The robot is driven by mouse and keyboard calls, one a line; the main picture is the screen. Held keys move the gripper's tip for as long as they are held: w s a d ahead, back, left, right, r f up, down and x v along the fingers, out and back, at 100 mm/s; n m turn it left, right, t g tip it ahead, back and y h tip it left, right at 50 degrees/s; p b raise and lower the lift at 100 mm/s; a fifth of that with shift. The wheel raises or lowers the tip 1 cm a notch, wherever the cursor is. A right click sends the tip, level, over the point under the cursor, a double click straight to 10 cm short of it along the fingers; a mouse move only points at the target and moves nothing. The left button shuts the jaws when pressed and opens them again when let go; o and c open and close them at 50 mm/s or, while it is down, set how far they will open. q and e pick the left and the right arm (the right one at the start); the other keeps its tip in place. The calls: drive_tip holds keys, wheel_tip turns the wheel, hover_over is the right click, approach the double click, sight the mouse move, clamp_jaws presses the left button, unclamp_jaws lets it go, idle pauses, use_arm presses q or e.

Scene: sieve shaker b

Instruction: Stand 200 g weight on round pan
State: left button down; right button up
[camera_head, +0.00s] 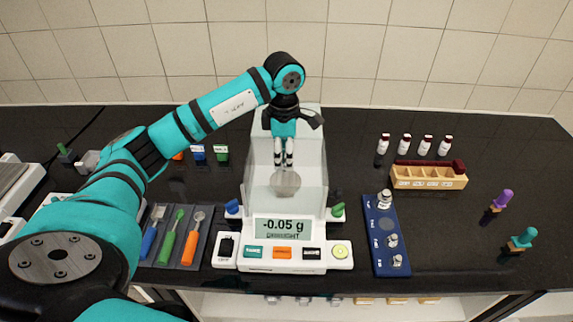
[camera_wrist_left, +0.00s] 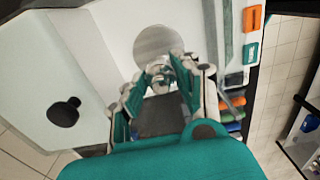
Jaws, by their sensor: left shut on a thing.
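My left gripper (camera_head: 284,160) reaches down into the glass-walled balance (camera_head: 283,257), over its round pan (camera_head: 286,186). In the left wrist view the gripper (camera_wrist_left: 160,78) is shut on a small silver thing (camera_wrist_left: 158,70), which looks like the 200 g weight, though its marking cannot be read. The round pan also shows in the left wrist view (camera_wrist_left: 157,40), just beyond the fingertips. Whether the weight touches the pan is hard to tell. The display (camera_head: 284,227) reads -0.05 g. My right gripper is not in view.
A blue weight rack (camera_head: 391,269) with several silver weights stands right of the balance. A wooden box (camera_head: 428,182) and several small bottles (camera_head: 404,143) are behind it. Tools lie on a dark mat (camera_head: 190,215) at left. Clear walls surround the pan closely.

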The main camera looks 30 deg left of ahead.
sight(285, 180)
use_arm(q)
drive_tip(key=shift+s+f, duration=0.1)
drive_tip(key=shift+f, duration=0.55)
drive_tip(key=f, duration=0.1)
drive_tip(key=f+p, duration=0.1)
drive_tip(key=f, duration=0.1)
drive_tip(key=shift+w+f, duration=0.3)
drive_tip(key=shift+f, duration=0.15)
drive_tip(key=c, duration=1.3)
unclamp_jaws()
drive_tip(key=o, duration=0.3)
drive_tip(key=shift+r, duration=0.35)
wheel_tip(285, 180, up, 11)
drive_tip(key=b, duration=0.3)
drive_tip(key=shift+r, duration=0.35)
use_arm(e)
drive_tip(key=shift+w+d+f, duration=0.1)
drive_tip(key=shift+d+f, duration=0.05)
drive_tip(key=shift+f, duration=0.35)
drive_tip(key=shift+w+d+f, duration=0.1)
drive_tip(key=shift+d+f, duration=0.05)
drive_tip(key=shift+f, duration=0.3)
